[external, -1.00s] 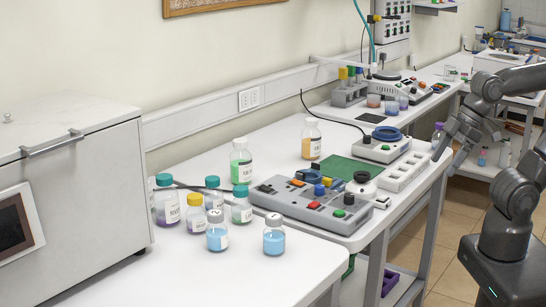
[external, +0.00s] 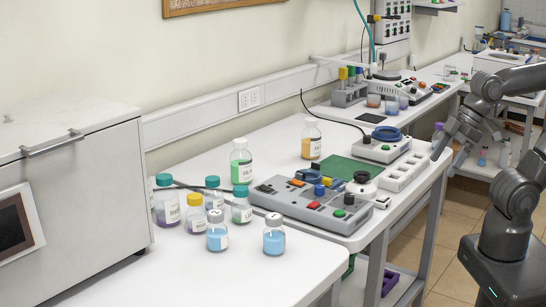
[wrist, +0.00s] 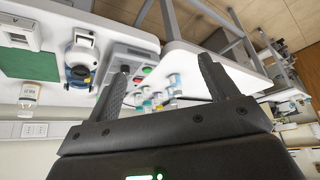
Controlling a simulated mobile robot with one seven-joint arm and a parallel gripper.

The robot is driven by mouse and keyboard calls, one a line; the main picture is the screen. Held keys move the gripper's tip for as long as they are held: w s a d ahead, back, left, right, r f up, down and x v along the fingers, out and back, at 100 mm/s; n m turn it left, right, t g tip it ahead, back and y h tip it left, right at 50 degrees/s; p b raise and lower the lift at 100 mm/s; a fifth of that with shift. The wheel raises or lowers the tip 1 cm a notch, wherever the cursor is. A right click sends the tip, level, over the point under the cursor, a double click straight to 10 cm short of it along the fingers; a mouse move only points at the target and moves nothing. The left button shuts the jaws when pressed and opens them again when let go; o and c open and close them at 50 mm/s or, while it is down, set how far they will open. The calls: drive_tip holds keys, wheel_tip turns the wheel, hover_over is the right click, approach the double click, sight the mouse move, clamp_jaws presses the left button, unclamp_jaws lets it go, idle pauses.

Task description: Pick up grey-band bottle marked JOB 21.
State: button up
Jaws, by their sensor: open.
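Two small bottles of blue liquid with grey-white caps stand upright on the white bench near its front edge in the external view, a left blue bottle (external: 217,237) and a right blue bottle (external: 274,241). Their markings are too small to read, so I cannot tell which is JOB 21. My gripper (wrist: 163,66) is open and empty in the wrist view, with the bottle group small and distant between its fingers. In the external view my arm's end is at the right, by the far end of the bench, well away from these bottles.
Teal-capped bottles (external: 241,211) and a yellow-capped bottle (external: 195,217) crowd behind the left blue bottle. A grey control box (external: 300,206) lies right of them, and a large white cabinet (external: 90,190) stands at the left. The bench front is clear.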

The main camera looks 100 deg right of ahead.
drive_tip(key=shift+o, duration=0.8)
drive_tip(key=w+d+r+m+h, duration=0.2)
drive_tip(key=w+d+r, duration=0.4)
drive_tip(key=w+d, duration=0.45)
drive_tip(key=m+g, duration=0.2)
drive_tip(key=m, duration=0.2)
hover_over(315, 120)
drive_tip(key=s, duration=0.3)
wheel_tip(315, 120, down, 8)
drive_tip(key=x, duration=0.6)
drive_tip(key=w+x, duration=0.1)
drive_tip(key=x, duration=0.2)
drive_tip(key=shift+a+f, duration=0.1)
drive_tip(key=shift+a, duration=0.2)
drive_tip(key=c, duration=1.8)
